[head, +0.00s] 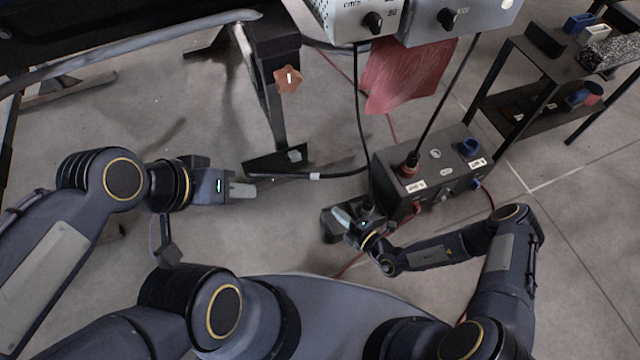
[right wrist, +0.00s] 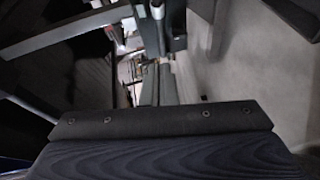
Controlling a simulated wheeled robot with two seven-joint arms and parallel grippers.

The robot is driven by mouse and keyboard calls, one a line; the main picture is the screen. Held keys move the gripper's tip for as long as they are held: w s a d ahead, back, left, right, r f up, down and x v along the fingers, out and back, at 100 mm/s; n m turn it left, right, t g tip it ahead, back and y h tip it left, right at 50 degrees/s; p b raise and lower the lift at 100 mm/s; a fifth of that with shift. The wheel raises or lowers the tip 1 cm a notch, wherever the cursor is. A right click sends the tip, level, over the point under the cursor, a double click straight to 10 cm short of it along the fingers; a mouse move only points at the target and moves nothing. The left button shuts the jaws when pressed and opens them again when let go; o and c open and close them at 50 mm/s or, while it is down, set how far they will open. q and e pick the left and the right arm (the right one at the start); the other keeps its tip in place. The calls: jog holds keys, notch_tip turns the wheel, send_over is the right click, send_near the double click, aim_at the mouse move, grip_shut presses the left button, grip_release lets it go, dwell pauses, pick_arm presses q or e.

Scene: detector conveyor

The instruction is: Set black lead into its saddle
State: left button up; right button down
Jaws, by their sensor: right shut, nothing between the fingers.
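A black lead (head: 357,105) hangs from the left grey control unit. It curves near the floor and runs left past a white band (head: 315,176) towards my left gripper (head: 248,189). My left gripper's pale fingers are close to the lead's left end; I cannot tell whether they touch or grip it. A second black lead (head: 447,90) runs from the right unit to a red-collared plug on the black box. My right gripper (head: 336,222) is shut and empty, left of that box. I cannot clearly make out a saddle; a small grey block (head: 295,155) sits on the stand's foot.
The black box (head: 395,187) with sockets and labels stands on the floor at centre right. A stand leg with an orange knob (head: 288,78) rises behind my left gripper. A red cloth (head: 408,75) hangs below the units. A dark shelf (head: 515,100) stands at right.

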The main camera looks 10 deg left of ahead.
jog(key=b, duration=0.4)
send_near(309, 178)
jog(key=a, duration=0.4)
jog(key=shift+w+a+f+b, duration=0.2)
jog(key=shift+w+b, duration=0.15)
jog(key=shift+w, duration=0.5)
jog(key=shift+w+a+f+b, duration=0.1)
jog(key=shift+w+f+b, duration=0.2)
jog(key=shift+w, duration=0.55)
jog(key=shift+r, duration=0.1)
